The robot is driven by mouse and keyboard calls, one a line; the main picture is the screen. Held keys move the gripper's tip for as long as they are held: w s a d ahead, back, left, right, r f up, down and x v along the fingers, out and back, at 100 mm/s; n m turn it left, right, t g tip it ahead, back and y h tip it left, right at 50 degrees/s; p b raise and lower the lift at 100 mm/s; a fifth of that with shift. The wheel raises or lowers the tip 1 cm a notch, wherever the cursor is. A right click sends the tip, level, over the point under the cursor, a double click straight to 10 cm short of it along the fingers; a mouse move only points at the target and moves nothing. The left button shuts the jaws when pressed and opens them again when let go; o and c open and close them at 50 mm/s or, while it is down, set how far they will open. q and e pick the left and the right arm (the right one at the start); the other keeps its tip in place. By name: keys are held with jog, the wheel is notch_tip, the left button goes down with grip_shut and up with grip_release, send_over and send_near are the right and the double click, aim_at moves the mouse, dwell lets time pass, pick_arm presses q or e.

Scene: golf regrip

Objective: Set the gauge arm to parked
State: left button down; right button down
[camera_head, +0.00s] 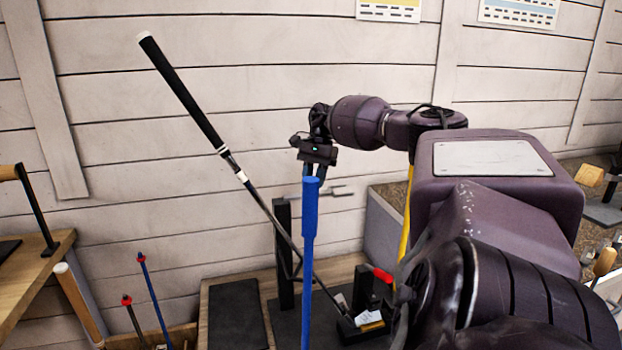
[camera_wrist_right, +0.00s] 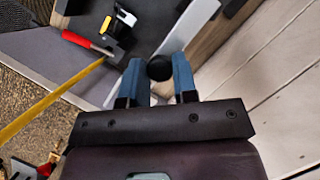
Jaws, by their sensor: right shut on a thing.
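My right gripper (camera_head: 312,178) is high over the bench, pointing down. It also shows in the right wrist view (camera_wrist_right: 157,66), its two blue fingers closed about a dark round end (camera_wrist_right: 159,68). In the head view a long blue rod (camera_head: 307,275), thicker at the top, runs straight down from the gripper; its lower end is out of view. A black post (camera_head: 283,255) stands just left of the rod. A short grey forked arm (camera_head: 338,191), apparently the gauge arm, shows level with the post's top, partly behind the blue. My left gripper is not in view.
A black-gripped club (camera_head: 185,95) leans up-left from a small black holder (camera_head: 362,312) with a red handle (camera_head: 383,275). A yellow shaft (camera_wrist_right: 50,98) lies left in the wrist view. A plank wall (camera_head: 120,210) stands behind; a wooden table (camera_head: 45,262) is at left.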

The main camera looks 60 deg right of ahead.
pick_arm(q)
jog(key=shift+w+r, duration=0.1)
pick_arm(e)
jog(key=c, duration=1)
grip_release()
jog(key=shift+d, duration=0.1)
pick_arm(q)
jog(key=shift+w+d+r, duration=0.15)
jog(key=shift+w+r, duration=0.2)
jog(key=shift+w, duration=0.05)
pick_arm(e)
jog(key=shift+o, duration=0.5)
pick_arm(q)
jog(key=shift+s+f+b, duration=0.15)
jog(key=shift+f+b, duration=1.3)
jog(key=shift+b, duration=0.15)
pick_arm(e)
jog(key=v, duration=1)
jog(key=shift+d+r, duration=0.2)
jog(key=shift+r, duration=0.15)
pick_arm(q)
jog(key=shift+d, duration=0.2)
